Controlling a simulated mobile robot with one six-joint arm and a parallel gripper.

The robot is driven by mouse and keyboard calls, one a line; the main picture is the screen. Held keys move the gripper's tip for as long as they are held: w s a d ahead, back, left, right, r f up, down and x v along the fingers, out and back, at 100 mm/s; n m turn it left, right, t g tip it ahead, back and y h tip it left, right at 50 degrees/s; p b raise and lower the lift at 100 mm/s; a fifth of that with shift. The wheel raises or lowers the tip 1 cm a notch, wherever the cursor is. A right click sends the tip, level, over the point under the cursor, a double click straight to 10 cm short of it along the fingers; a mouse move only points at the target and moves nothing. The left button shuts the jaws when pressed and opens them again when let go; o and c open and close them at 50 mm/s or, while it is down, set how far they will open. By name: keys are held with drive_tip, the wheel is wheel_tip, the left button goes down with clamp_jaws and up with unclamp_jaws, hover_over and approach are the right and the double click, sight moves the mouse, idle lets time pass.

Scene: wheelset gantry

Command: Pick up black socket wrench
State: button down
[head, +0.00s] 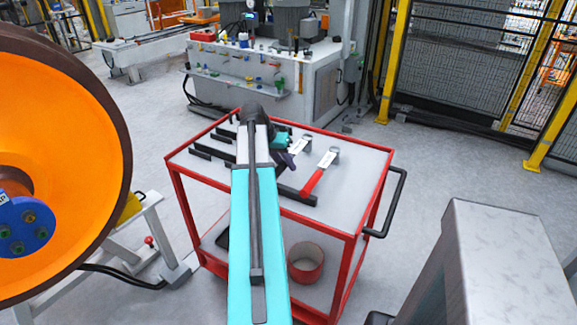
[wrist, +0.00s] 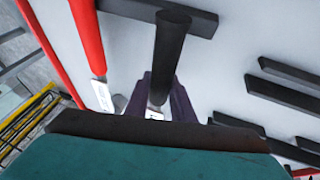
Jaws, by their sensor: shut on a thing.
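The black socket wrench (wrist: 172,50) has a dark round handle and a silver shank with a label. In the wrist view its handle points up the picture, its end overlapping a dark bar. My gripper (wrist: 165,100), with dark purple fingers, is shut around the wrench where handle meets shank. In the head view my gripper (head: 285,157) is over the red cart (head: 362,160), and the wrench's silver part (head: 300,146) shows beside it; my arm and gripper hide most of the handle. I cannot tell whether the wrench touches the cart top.
A red-handled wrench (head: 318,175) lies just right of the held one. Dark bars (head: 297,196) stand on the cart top, several at left. A large orange wheel (head: 60,150) stands left. The cart top's right side is clear.

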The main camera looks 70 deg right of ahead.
drive_tip(key=shift+r+b, duration=0.55)
drive_tip(key=shift+r, duration=3.55)
drive_tip(key=shift+w, duration=0.1)
